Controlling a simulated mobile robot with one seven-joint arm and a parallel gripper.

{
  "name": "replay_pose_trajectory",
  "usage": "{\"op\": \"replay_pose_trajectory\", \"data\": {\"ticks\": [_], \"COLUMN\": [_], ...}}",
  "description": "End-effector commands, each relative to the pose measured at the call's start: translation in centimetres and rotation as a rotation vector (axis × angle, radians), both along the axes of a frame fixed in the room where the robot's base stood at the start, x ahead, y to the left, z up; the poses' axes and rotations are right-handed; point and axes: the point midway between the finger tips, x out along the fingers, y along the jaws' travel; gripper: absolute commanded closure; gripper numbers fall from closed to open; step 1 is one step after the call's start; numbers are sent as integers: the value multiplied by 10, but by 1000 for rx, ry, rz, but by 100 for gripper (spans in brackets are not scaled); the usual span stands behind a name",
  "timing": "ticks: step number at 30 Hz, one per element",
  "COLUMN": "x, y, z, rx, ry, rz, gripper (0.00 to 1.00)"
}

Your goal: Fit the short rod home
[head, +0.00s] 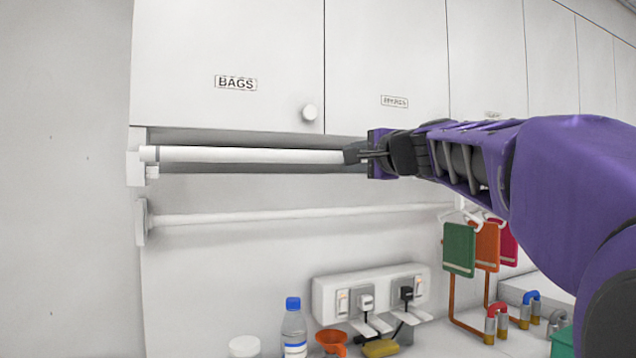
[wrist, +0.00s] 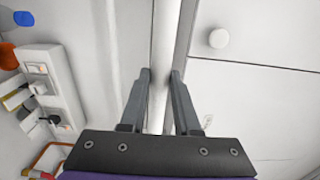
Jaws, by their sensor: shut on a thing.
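The short rod (head: 250,155) is white and roughly level under the wall cupboards, with a thin dark band near its left end. My gripper (head: 358,153) is shut on its right part; in the wrist view the rod (wrist: 165,35) runs up between the two fingers (wrist: 160,78). The rod's left end is at the upper white bracket (head: 136,169) on the wall's left edge. It appears level with the bracket's top; I cannot tell whether it is seated. Any right-hand support is hidden behind my gripper and arm.
A lower white rail (head: 300,213) runs from its bracket (head: 142,222) towards hanging green, orange and red tags (head: 459,249). Cupboard doors (head: 230,65) with a round knob (head: 310,112) are close above. A socket strip (head: 370,292) and bottle (head: 293,328) are below.

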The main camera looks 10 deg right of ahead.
Motion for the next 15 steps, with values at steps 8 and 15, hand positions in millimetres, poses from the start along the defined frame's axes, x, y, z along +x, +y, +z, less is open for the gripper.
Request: {"op": "replay_pose_trajectory", "data": {"ticks": [8, 15], "x": [-1, 6], "y": [0, 1], "z": [1, 1], "rx": [1, 0], "ry": [-2, 1], "rz": [-1, -4], "gripper": [100, 100]}}
